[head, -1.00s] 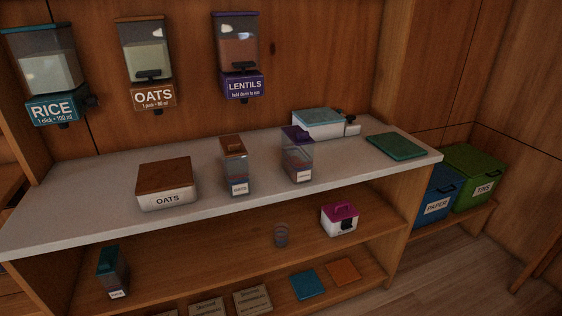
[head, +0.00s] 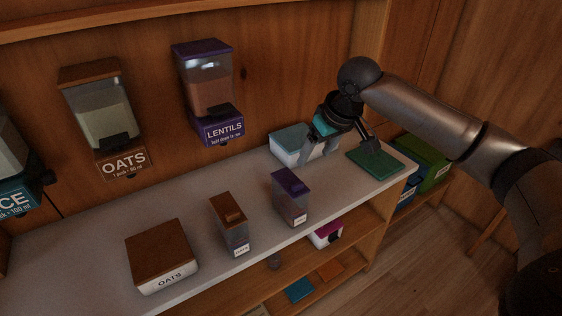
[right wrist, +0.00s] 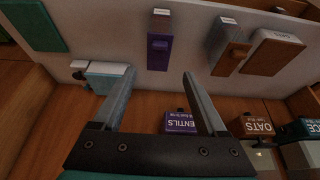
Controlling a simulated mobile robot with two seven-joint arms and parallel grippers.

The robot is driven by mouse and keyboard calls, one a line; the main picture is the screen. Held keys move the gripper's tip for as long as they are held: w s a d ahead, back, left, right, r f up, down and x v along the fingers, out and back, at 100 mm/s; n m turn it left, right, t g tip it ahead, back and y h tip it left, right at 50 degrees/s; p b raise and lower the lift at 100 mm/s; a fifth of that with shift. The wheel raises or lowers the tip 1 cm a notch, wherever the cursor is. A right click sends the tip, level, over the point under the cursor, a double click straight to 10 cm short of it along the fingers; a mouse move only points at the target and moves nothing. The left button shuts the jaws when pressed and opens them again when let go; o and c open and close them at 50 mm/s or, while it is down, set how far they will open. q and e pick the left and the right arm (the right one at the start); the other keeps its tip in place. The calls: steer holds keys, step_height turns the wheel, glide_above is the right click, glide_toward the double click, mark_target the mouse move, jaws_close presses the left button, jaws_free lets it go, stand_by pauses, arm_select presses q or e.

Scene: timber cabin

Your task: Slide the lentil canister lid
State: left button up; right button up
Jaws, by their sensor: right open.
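The lentil canister (head: 290,200) is a clear box with a purple lid (head: 287,181) and a small white label. It stands upright on the counter, and its lid looks closed. In the right wrist view its purple lid (right wrist: 158,43) shows above and between my fingertips, upside down. My right gripper (head: 338,148) is open and empty, behind and right of the canister, over the counter's back right part. Its two fingers also show in the right wrist view (right wrist: 157,74), apart from the canister. My left gripper is not in view.
A brown-lidded canister (head: 231,222) and an oats box (head: 160,257) stand left of it on the counter (head: 105,217). A white box (head: 285,148) and green mat (head: 375,161) lie near my right gripper. The lentils dispenser (head: 205,90) hangs on the wall above.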

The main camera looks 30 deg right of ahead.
mark_target(298, 184)
steer(key=b+x, duration=0.1)
steer(key=x, duration=1.3)
steer(key=shift+w+d+f, duration=0.1)
steer(key=shift+f, duration=0.15)
jaws_close()
stand_by(1.0)
